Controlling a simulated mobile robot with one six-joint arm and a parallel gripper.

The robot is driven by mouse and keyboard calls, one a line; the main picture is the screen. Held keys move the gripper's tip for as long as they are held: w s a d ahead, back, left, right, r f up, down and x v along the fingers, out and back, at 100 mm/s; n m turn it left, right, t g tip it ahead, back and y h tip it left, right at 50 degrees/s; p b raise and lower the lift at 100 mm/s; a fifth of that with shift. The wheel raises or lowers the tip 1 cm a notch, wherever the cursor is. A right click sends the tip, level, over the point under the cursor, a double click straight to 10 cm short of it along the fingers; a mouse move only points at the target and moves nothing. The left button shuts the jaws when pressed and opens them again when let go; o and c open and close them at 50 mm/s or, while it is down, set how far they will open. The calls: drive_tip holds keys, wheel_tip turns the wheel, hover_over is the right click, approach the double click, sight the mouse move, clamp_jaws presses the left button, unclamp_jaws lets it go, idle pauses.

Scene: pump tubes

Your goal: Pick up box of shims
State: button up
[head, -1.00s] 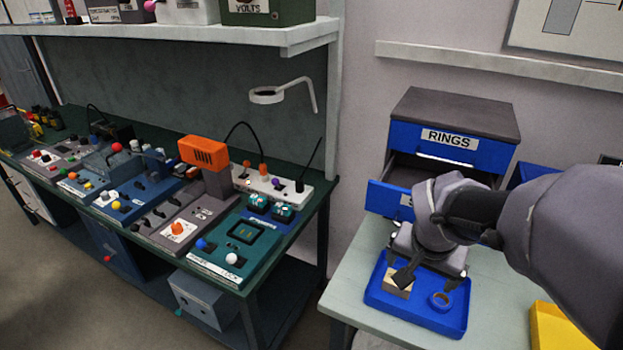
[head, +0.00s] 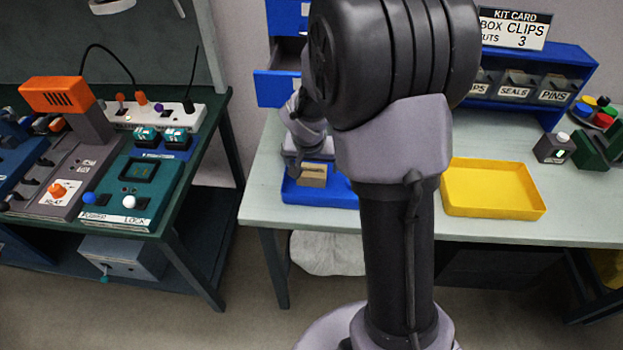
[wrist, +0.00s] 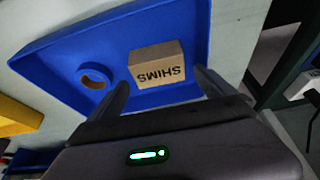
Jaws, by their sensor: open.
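The box of shims (wrist: 166,72) is a small tan block with SHIMS printed on its side, upside down in the wrist view. It sits in the blue tray (wrist: 100,42) on the light table, and the head view shows it too (head: 313,176). My gripper (wrist: 161,80) is open, with one finger towards each side of the box. I cannot tell whether either finger touches it. In the head view my arm covers much of the tray, and the fingers are hard to make out.
A blue ring (wrist: 96,75) lies in the same tray beside the box. A yellow tray (head: 492,188) stands to the right on the table. A blue drawer (head: 276,88) stands open behind the blue tray. A green bench (head: 130,215) with devices is at left.

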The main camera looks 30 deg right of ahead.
drive_tip(key=shift+w+d+f, duration=0.15)
drive_tip(key=shift+w+f, duration=0.05)
drive_tip(key=shift+f, duration=0.4)
drive_tip(key=shift+r, duration=0.2)
drive_tip(key=shift+c, duration=0.4)
drive_tip(key=c, duration=1.4)
